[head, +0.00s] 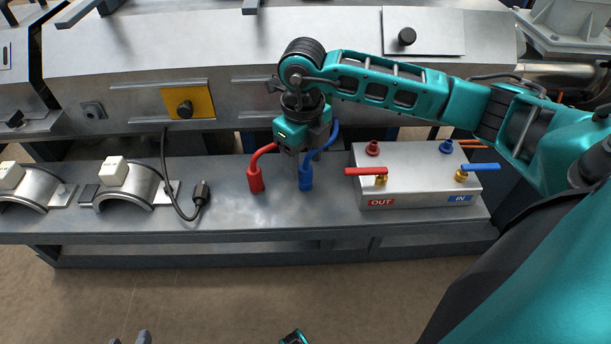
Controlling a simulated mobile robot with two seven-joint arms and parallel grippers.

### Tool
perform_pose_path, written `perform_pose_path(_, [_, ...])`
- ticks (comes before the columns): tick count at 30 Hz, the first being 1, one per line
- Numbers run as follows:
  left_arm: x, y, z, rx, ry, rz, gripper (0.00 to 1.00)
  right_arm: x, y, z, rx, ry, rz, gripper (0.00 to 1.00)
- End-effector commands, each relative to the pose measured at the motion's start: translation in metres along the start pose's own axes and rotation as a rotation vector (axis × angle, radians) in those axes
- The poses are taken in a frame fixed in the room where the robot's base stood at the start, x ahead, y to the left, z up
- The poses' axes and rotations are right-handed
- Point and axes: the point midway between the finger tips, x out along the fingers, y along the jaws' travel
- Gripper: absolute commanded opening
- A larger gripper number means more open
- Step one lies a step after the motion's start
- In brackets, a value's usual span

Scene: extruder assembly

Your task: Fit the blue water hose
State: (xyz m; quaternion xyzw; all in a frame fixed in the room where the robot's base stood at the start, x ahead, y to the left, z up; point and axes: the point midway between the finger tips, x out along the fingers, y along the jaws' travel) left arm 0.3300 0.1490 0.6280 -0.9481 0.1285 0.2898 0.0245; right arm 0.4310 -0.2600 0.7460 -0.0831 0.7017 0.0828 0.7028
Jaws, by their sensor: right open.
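The blue water hose (334,132) hangs from the machine and ends in a blue connector (305,177) low over the bench. My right gripper (303,165) points down at this connector with its jaws open. The fingers overlap the connector in the picture, and I cannot tell whether they touch it. The grey manifold block (415,190) stands to the right, with a blue port (446,146) at its back right. A blue-handled valve (480,167) sits above the IN label. Small grey tips at the bottom edge may be my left gripper (130,339), mostly cut off.
A red hose (264,150) with a red connector (255,180) hangs just left of my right gripper. The block also has a red port (372,148) and red-handled valve (366,171). A black cable plug (201,195) lies on the bench (228,213) farther left.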

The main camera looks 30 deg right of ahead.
Motion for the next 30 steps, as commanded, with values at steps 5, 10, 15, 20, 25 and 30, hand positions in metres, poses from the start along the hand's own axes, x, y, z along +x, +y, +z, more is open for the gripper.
perform_pose_path(5, [0.006, 0.001, 0.009, -0.005, 0.0, 0.0, 0.43, 0.03, -0.001, 0.0, 0.001, 0.005, 0.001, 0.59])
perform_pose_path(10, [0.008, 0.002, 0.011, -0.011, -0.002, 0.001, 0.43, 0.046, -0.001, 0.0, -0.001, 0.002, 0.0, 0.59])
perform_pose_path(15, [0.007, 0.002, 0.01, -0.012, -0.001, 0.001, 0.43, 0.045, -0.001, 0.0, -0.001, 0.001, 0.0, 0.59])
perform_pose_path(20, [0.007, 0.002, 0.009, -0.012, 0.0, 0.001, 0.43, 0.044, -0.001, 0.0, -0.001, 0.001, 0.0, 0.45])
perform_pose_path(25, [0.007, 0.002, 0.009, -0.01, 0.0, 0.001, 0.43, 0.044, -0.001, 0.0, -0.001, 0.001, 0.0, 0.28])
perform_pose_path(30, [0.007, 0.001, 0.009, -0.004, 0.0, 0.001, 0.43, 0.044, -0.001, 0.0, -0.001, 0.001, 0.0, 0.12])
